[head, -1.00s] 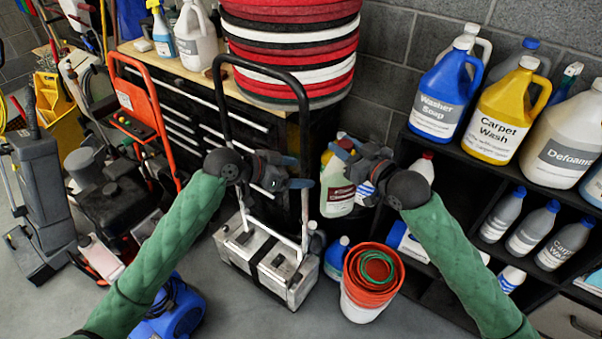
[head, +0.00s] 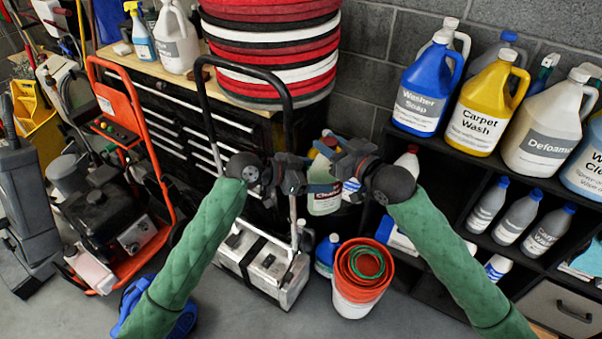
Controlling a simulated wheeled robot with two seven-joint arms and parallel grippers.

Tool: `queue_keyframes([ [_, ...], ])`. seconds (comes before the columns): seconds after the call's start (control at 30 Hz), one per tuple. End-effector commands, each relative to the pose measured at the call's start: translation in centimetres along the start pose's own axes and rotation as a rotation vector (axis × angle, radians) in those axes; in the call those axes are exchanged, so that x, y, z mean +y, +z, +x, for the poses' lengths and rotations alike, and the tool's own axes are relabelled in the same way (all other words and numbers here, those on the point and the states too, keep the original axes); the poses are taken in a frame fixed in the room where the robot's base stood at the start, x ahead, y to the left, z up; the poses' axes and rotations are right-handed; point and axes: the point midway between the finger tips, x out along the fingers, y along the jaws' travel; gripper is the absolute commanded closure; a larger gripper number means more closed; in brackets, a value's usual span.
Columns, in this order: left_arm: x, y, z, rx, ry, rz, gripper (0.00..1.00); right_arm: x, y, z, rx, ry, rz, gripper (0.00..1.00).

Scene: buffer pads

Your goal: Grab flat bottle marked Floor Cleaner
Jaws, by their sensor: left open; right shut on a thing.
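A translucent bottle (head: 323,197) with a dark label reading "Clean…" stands behind and below my grippers. Its top is partly hidden, and I cannot read its full label. A white bottle with blue marks (head: 350,187) is right beside it, largely covered by my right gripper. My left gripper (head: 297,172) is open, left of the translucent bottle in the picture. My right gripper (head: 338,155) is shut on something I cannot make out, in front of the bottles. No label reading "Floor Cleaner" is legible.
A black shelf at right holds Washer Soap (head: 422,95), Carpet Wash (head: 482,110) and Defoamer (head: 546,130) jugs. Below stand a steel-box cart (head: 262,270) and an orange-rimmed bucket (head: 358,295). Stacked red and white pads (head: 270,45) rise behind. An orange-framed machine (head: 130,150) stands left.

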Motion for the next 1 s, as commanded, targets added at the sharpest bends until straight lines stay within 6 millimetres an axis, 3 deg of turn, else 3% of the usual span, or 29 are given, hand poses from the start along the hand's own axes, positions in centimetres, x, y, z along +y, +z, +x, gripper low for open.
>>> queue_keyframes([
  [0.3,0.0,-0.1,3.3,0.0,0.0,0.0,0.2,0.0,-0.1,0.0,0.002,0.0,-0.001,1.0],
  [0.67,0.0,0.0,3.7,-0.001,0.0,0.001,0.2,0.0,-0.1,0.0,0.002,0.0,-0.001,1.0],
  [0.77,0.0,0.0,3.7,-0.001,0.0,0.0,0.36,0.0,-0.1,0.0,0.002,0.0,-0.001,1.0],
  [1.0,0.0,0.0,3.7,-0.001,0.0,0.0,0.83,0.0,-0.1,0.0,0.002,0.0,-0.001,1.0],
])
